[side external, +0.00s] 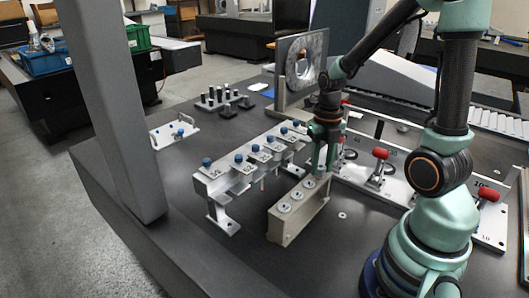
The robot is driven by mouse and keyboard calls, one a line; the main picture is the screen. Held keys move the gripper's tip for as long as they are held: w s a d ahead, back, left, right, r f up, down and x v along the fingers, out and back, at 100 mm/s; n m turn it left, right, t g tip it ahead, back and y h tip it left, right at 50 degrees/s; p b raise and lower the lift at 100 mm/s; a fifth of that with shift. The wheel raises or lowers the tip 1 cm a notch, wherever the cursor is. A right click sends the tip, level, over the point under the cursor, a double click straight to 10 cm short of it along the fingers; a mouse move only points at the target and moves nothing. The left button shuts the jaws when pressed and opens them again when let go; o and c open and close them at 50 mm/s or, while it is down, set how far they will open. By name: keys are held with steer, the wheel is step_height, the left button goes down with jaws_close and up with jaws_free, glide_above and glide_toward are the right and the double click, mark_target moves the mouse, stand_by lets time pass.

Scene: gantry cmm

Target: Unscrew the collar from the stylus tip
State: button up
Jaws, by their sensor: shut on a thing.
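My gripper (320,172) points down at the far end of a beige block (292,222). Its jaws are shut on a small part there, mostly hidden by the fingers. I cannot make out the collar and the stylus tip separately in this view. The block's top has several round pale fittings (284,207) in a row, and the gripper is over the farthest end of that row.
A grey rack (222,190) with several blue-knobbed holders stands close to the left of the block. Red-handled clamps (380,153) on a pale plate are at the right. A ring fixture (303,60) stands behind. The dark table front is clear.

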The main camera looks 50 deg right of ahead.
mark_target(320, 166)
steer(key=o, duration=1.1)
steer(key=shift+w, duration=0.15)
steer(key=shift+c, duration=0.2)
step_height(320, 166, up, 12)
steer(key=shift+r, duration=0.15)
